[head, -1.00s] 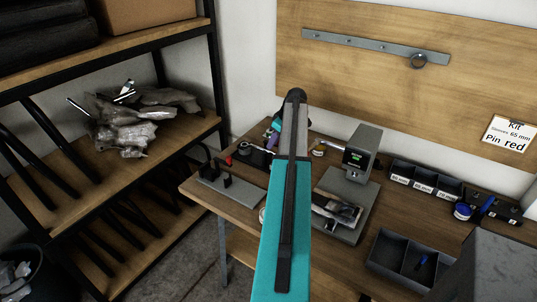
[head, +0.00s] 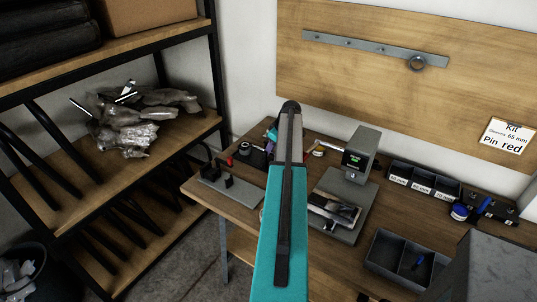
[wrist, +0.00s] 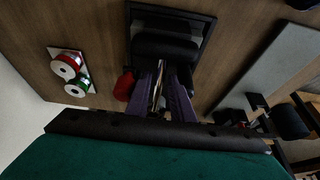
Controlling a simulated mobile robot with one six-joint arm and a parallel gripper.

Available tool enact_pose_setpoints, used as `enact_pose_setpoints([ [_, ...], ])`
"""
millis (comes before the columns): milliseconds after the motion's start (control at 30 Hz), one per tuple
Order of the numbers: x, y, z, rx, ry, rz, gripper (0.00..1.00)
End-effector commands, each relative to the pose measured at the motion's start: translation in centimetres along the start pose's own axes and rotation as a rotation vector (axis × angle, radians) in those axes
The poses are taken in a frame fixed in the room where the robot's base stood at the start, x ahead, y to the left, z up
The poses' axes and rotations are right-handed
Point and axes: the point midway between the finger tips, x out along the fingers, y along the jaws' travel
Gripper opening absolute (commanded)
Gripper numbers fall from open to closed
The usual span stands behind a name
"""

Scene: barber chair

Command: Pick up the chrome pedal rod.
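The chrome pedal rod shows in the wrist view as a thin shiny bar (wrist: 157,85) between the purple fingers of my gripper (wrist: 166,80). It points toward a black block-like holder (wrist: 165,45) with a red knob (wrist: 123,86) at its left. My fingers are apart, one on each side of the rod; a dark gap shows on the right side, and contact is hard to judge. In the head view my gripper (head: 271,134) is mostly hidden behind my teal arm, above the back left of the workbench near the black holder (head: 252,155). The rod cannot be made out there.
A grey press-like device (head: 359,152) with a green display stands right of my arm. A black stand (head: 226,180) is at the bench's left. Grey bins (head: 424,180) and a tray (head: 385,250) lie right. A shelf (head: 160,150) with plastic-wrapped parts stands left.

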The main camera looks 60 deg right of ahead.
Motion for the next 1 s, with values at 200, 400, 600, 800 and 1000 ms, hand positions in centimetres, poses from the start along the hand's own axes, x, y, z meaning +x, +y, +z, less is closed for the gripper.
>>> enact_pose_setpoints([
  [200, -0.04, 0.02, 0.02, 0.0, 0.0, 0.0, 0.21],
  [400, -0.06, 0.04, 0.04, 0.0, 0.0, 0.001, 0.16],
  [600, -0.07, 0.05, 0.06, 0.001, 0.0, 0.001, 0.0],
  [800, -0.13, 0.08, 0.02, 0.001, 0.001, 0.001, 0.0],
  [1000, -0.39, 0.12, -0.08, 0.001, 0.001, 0.002, 0.0],
])
